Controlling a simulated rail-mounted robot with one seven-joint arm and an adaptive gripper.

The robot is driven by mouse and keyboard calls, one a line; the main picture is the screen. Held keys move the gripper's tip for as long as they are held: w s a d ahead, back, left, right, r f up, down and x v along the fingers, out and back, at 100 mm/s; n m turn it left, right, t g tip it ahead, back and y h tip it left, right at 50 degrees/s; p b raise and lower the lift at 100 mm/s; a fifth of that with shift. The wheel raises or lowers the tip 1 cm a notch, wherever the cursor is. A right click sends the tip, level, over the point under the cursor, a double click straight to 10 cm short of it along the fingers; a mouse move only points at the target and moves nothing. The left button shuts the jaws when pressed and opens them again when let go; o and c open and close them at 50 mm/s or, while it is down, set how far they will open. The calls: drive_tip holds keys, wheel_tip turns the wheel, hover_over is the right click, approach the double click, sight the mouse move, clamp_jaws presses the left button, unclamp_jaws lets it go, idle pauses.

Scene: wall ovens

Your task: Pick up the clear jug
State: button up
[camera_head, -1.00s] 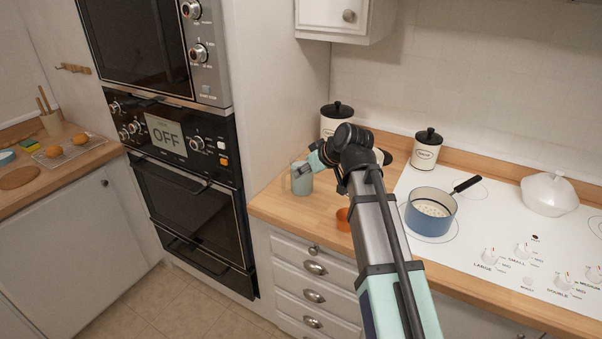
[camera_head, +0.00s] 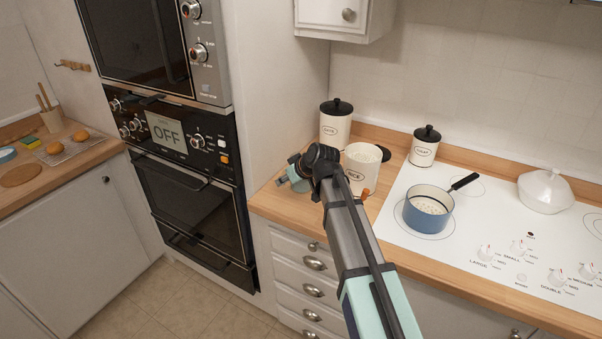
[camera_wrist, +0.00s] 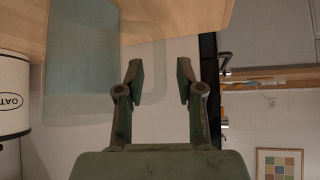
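The clear jug (camera_wrist: 82,75) fills the left of the wrist view, see-through and faintly blue-green, with its looped handle on the right side. My gripper (camera_wrist: 159,75) is open. Its two fingers lie on either side of the handle's outer part in the picture; I cannot tell whether they touch it. In the head view my gripper (camera_head: 286,177) is at the counter's left end, by the tall oven cabinet. My gripper and wrist hide most of the jug there.
A small lidded canister (camera_head: 424,150) stands farther right. A blue saucepan (camera_head: 428,211) is on the white hob (camera_head: 480,232). The oven cabinet (camera_head: 265,90) bounds the left side.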

drive_tip(key=p+x, duration=0.1)
drive_tip(key=x, duration=0.3)
drive_tip(key=shift+w+a+f, duration=0.2)
drive_tip(key=shift+f, duration=0.1)
clamp_jaws()
drive_tip(key=shift+r, duration=0.2)
wheel_tip(320, 180, up, 28)
idle(0.9)
drive_tip(key=shift+f, duration=0.15)
